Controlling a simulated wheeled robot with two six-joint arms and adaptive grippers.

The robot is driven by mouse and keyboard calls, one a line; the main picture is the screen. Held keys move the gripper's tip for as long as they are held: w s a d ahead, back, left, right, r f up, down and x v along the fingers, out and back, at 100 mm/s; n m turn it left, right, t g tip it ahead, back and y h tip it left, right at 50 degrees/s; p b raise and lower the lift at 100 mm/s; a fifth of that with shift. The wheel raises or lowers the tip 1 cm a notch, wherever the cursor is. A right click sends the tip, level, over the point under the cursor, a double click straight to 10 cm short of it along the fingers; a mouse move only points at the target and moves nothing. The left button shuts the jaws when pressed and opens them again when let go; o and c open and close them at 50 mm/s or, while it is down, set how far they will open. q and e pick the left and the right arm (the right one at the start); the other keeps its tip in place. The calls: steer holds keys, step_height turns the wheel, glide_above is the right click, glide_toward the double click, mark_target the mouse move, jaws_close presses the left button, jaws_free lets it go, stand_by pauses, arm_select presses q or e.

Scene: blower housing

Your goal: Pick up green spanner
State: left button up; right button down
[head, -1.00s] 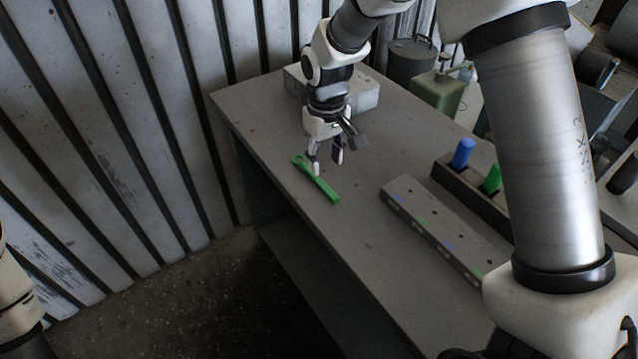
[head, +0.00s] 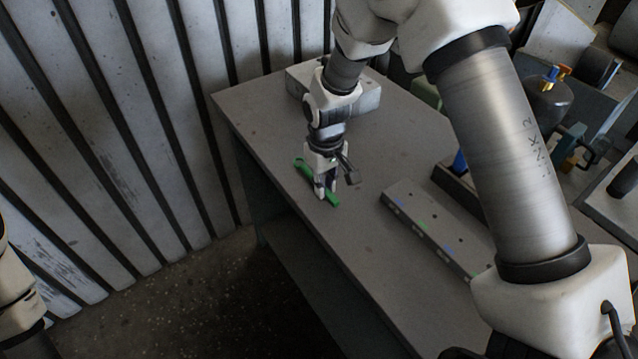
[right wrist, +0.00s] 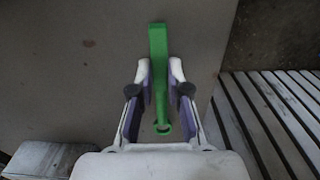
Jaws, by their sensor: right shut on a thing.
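The green spanner (head: 303,167) lies on the grey table near its left edge, running from upper left to lower right in the head view. My right gripper (head: 326,191) is down at the middle of its handle and is shut on it. In the right wrist view the spanner (right wrist: 158,42) passes between the two fingers (right wrist: 160,82), its ring end towards the palm and its plain end beyond the fingertips. In the head view the fingers hide part of the handle. My left gripper is not in view.
A grey block (head: 365,97) stands at the table's far end. A long grey bar with holes (head: 432,228) lies right of the gripper. A dark rack (head: 455,185) is partly hidden behind my right arm. The table (head: 350,250) is bare between the spanner and the bar.

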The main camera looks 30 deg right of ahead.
steer(key=shift+r, duration=0.1)
steer(key=shift+w+r, duration=0.1)
steer(key=shift+r, duration=0.5)
steer(key=shift+s+r+b, duration=0.2)
steer(key=shift+r+b, duration=0.35)
steer(key=shift+r, duration=0.5)
steer(key=s+a+r+b, duration=0.1)
steer(key=s+a+b, duration=0.2)
steer(key=s, duration=1.1)
steer(key=a, duration=0.3)
steer(key=shift+s+r+b, duration=0.2)
steer(key=shift+r+b, duration=0.05)
steer(key=shift+b, duration=0.15)
steer(key=shift+a, duration=0.15)
